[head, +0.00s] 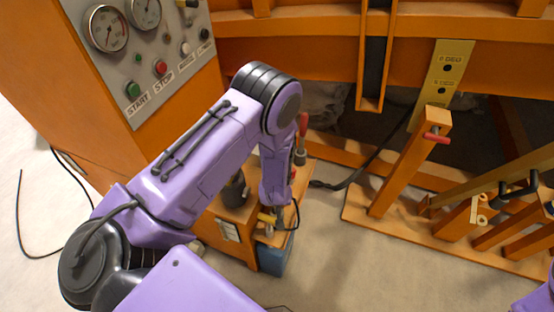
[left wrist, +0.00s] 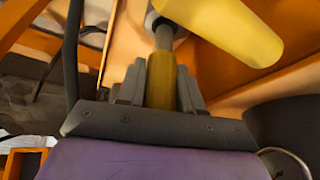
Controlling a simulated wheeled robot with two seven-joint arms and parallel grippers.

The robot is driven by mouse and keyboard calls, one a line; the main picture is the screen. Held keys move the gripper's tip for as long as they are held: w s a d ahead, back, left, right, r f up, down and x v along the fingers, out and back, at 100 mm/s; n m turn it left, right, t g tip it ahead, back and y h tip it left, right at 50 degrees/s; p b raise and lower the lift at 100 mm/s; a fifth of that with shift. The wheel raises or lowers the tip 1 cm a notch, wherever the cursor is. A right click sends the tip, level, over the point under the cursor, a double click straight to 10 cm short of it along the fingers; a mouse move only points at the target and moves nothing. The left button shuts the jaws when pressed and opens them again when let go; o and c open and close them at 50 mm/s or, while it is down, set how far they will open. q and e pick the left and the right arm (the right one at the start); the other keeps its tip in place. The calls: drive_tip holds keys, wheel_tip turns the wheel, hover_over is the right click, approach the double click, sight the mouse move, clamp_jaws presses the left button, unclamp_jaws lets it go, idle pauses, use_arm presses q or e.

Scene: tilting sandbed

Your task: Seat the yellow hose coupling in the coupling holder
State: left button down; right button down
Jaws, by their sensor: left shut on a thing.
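My left gripper (left wrist: 160,82) is shut around a yellow cylindrical piece, the yellow hose coupling (left wrist: 161,78), in the left wrist view. A grey metal rod (left wrist: 164,36) lies in line with its far end. A larger yellow cylinder (left wrist: 228,28) crosses above; I cannot tell how it connects. In the head view, my left gripper (head: 274,224) is low at the orange stand, mostly hidden by my arm, with a bit of yellow (head: 266,218) beside it. I cannot make out the coupling holder for certain. My right gripper is not in view.
The orange stand (head: 226,226) has a blue bin (head: 276,256) at its side. A control panel (head: 150,45) stands at the left. A dark hose (head: 365,163) runs under the orange frame (head: 300,40). Orange posts (head: 411,160) stand at the right. The floor (head: 335,265) in front is clear.

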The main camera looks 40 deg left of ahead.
use_arm(q)
drive_tip(key=shift+f+b, duration=1.75)
drive_tip(key=shift+f, duration=0.6)
drive_tip(key=c, duration=0.7)
unclamp_jaws()
drive_tip(key=shift+o, duration=0.2)
drive_tip(key=p+v, duration=0.1)
drive_tip(key=v, duration=0.9)
drive_tip(key=shift+r, duration=0.25)
drive_tip(key=shift+d+r, duration=0.1)
